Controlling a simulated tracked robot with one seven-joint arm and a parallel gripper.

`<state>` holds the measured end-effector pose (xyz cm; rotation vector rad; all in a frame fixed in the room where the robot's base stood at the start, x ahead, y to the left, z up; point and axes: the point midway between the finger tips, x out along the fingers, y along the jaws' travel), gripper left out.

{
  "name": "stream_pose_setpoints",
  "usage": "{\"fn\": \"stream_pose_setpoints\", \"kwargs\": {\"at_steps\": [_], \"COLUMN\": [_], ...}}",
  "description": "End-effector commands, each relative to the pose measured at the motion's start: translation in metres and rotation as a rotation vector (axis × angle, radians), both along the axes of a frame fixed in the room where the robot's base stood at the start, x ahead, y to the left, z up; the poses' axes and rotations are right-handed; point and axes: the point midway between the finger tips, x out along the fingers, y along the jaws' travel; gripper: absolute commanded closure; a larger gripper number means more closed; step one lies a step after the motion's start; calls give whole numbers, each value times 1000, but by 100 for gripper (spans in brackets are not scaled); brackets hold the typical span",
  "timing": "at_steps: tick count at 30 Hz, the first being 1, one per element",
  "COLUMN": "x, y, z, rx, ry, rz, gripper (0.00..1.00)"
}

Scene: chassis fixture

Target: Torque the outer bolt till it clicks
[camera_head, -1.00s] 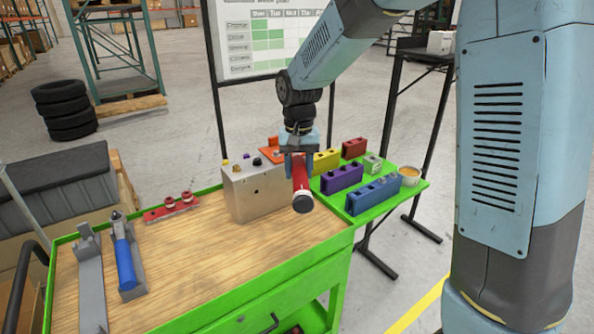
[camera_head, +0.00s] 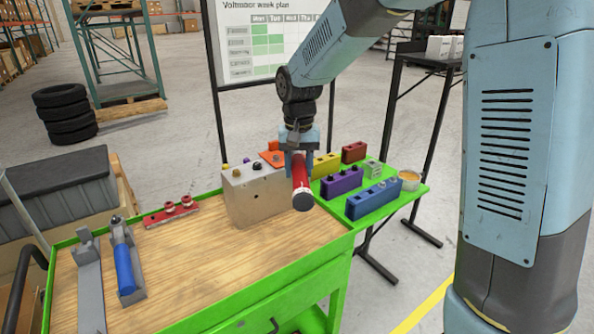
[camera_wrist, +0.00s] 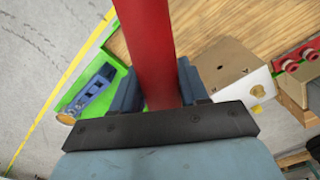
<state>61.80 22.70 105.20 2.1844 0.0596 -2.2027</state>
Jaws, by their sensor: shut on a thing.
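My gripper (camera_head: 300,150) is shut on a red-handled tool (camera_head: 301,178) with a dark, pale-rimmed end facing the head camera. The tool is just right of the metal block (camera_head: 258,203), above the table; its far end is hidden. In the wrist view the red handle (camera_wrist: 147,55) runs between the fingers of my gripper (camera_wrist: 158,92). The block (camera_wrist: 222,68) is right of the handle there. Small dark and yellowish bolt heads (camera_head: 257,166) stand on the block's top in the head view. I cannot tell whether the tool touches any bolt.
A blue-handled tool (camera_head: 125,265) lies in a grey cradle on the left of the wooden cart top (camera_head: 190,275). A red rack (camera_head: 170,212) is behind. Coloured blocks, including a blue one (camera_head: 372,201), stand on the green side shelf (camera_head: 405,197). The front wood is clear.

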Motion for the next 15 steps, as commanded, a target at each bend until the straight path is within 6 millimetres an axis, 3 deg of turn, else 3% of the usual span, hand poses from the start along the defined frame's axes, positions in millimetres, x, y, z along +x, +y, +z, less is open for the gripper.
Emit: {"fn": "stream_pose_setpoints", "kwargs": {"at_steps": [15], "x": [1], "y": [0], "z": [23], "rx": [1], "ry": [-3], "rz": [0], "gripper": [100]}}
